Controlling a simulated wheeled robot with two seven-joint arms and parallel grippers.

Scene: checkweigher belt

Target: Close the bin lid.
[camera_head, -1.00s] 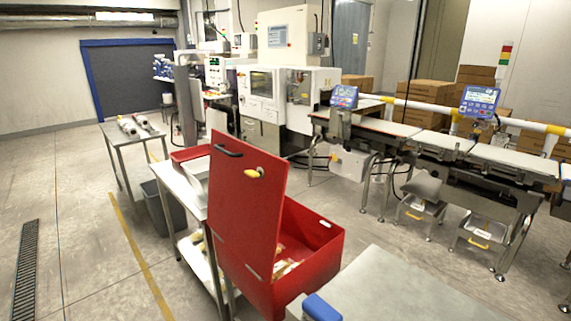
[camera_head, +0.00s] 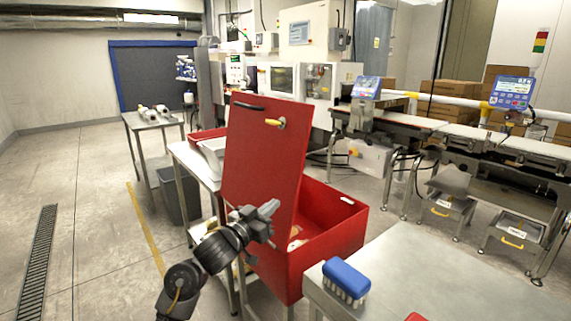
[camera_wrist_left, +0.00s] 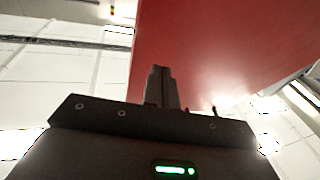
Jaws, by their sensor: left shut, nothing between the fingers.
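The red bin (camera_head: 335,240) stands in the middle of the head view with its red lid (camera_head: 262,160) raised nearly upright. The lid has a dark handle at its top edge and a yellow latch (camera_head: 273,122). Some items lie inside the bin, partly hidden. My left gripper (camera_head: 272,217) is in front of the lid's lower right part in the head view. In the left wrist view the shut fingers (camera_wrist_left: 162,84) point toward the red lid (camera_wrist_left: 215,50), which fills the upper middle. I cannot tell whether they touch it. My right gripper is not in view.
A steel table (camera_head: 400,285) with a blue brush (camera_head: 346,280) is at the front right. A steel side table (camera_head: 192,160) with a tray stands behind the lid. The checkweigher belt (camera_head: 500,150) runs along the right. Open floor lies at the left.

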